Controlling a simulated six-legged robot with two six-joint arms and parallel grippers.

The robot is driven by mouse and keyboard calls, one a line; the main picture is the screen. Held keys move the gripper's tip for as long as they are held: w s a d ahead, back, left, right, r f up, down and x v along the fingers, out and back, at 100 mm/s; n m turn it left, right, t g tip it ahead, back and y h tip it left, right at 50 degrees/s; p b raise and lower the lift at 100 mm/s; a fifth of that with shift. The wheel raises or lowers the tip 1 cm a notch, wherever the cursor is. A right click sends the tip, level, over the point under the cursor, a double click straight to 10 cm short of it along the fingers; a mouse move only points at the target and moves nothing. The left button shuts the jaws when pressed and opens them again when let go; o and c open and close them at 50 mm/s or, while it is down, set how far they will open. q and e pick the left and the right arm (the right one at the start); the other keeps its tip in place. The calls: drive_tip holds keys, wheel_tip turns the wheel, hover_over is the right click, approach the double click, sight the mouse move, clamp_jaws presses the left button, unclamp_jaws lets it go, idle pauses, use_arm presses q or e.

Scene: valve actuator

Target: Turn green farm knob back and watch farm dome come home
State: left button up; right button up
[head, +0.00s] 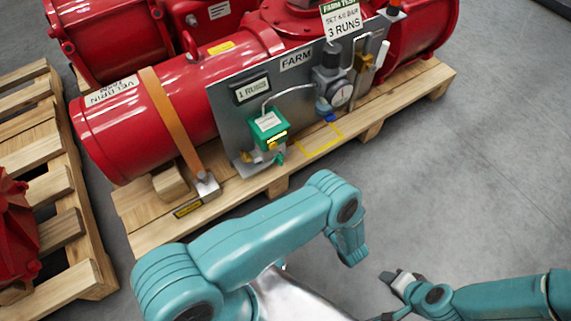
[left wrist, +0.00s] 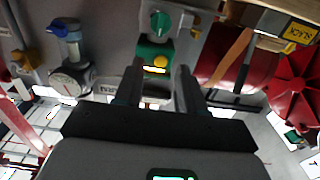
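The green box (head: 267,128) is mounted low on the grey FARM panel, with a white label on top and a yellow piece on its front. A small green knob (head: 280,158) sits just below it. In the left wrist view, which looks upside down, the round green knob (left wrist: 160,22) is above the green box body (left wrist: 153,52) and its yellow piece (left wrist: 155,66). My left gripper (left wrist: 160,72) is open and empty, its fingers pointing toward the box. It does not show in the head view. My right gripper (head: 396,281) is low right, away from the panel; its opening is unclear.
A pressure gauge (head: 341,95) and regulator sit right of the box; a display (head: 252,91) reads "1 RUNS". A tag (head: 341,20) reads "3 RUNS". The red cylinder (head: 140,125) is strapped to a wooden pallet (head: 150,235). Grey floor (head: 480,170) lies open at right.

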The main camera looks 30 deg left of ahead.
use_arm(q)
drive_tip(key=b+x, duration=0.1)
drive_tip(key=x, duration=1.2)
drive_tip(key=shift+w+a, duration=0.1)
drive_tip(key=shift+w, duration=0.05)
drive_tip(key=shift+c, duration=0.3)
clamp_jaws()
